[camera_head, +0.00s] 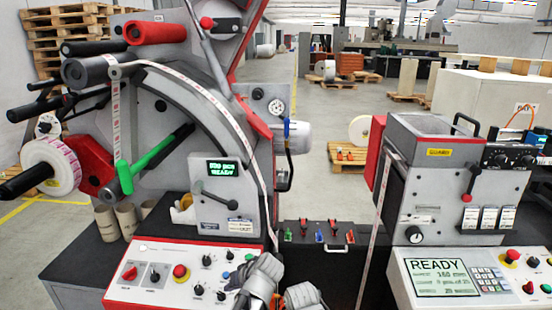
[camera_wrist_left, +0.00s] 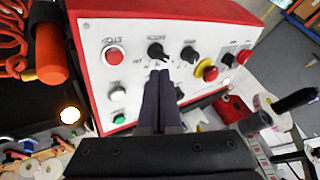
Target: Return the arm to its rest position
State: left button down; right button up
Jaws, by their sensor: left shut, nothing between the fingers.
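My left gripper (camera_wrist_left: 159,75) is shut and empty in the wrist view, its dark fingers pressed together. They point at a white control panel (camera_wrist_left: 140,82) with a red rim. The tips overlap the panel just below a black knob (camera_wrist_left: 157,52); I cannot tell whether they touch it. In the head view, grey parts of my left arm (camera_head: 262,280) show at the bottom middle, beside the right end of the rewinder's control panel (camera_head: 143,284). The fingertips are not clear there. My right gripper is not in view.
The label rewinder (camera_head: 225,130) stands at left, with a label roll (camera_head: 52,165) and a green-handled lever (camera_head: 150,160). A second machine (camera_head: 435,180) with a READY screen (camera_head: 440,278) stands at right. A dark box (camera_head: 320,250) lies between them. Open floor shows behind.

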pick_arm(q)
jog(key=s+d+f+m+g+h, duration=0.2)
jog(key=s+d+m, duration=0.1)
jog(key=s, duration=0.5)
jog(key=s+d+f+m+g+h, duration=0.3)
jog(key=s+d, duration=0.3)
jog(key=s, duration=0.3)
jog(key=shift+d+m, duration=0.25)
jog(key=shift+m, duration=0.15)
